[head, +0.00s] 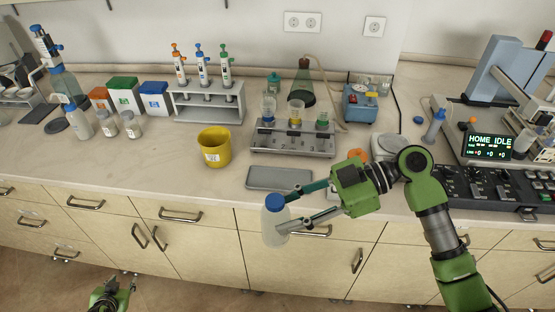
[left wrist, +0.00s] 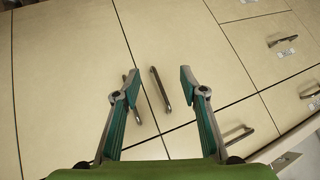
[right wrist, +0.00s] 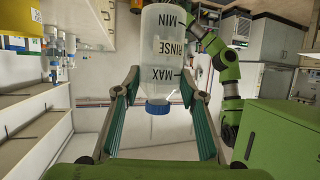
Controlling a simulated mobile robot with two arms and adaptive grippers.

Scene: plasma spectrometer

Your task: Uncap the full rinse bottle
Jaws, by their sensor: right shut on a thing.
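The rinse bottle (head: 275,224) is a translucent white bottle with a blue cap (head: 275,201), held upright in front of the bench edge. The cap is on it. In the right wrist view the bottle (right wrist: 165,60) reads MIN, RINSE and MAX, and its blue cap (right wrist: 158,106) shows between the fingers. My right gripper (head: 284,212) is shut on the bottle's body from the right. My left gripper (head: 112,285) is low at the bottom left of the head view, well away from the bottle. In the left wrist view the left gripper (left wrist: 158,85) is open and empty before cabinet doors.
On the bench stand a yellow bin (head: 214,148), a grey tray (head: 278,178), a rack of tubes (head: 292,140), a pipette stand (head: 208,102) and small bottles (head: 131,125) at left. The spectrometer screen (head: 490,146) is at right. Free bench top lies left of the yellow bin.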

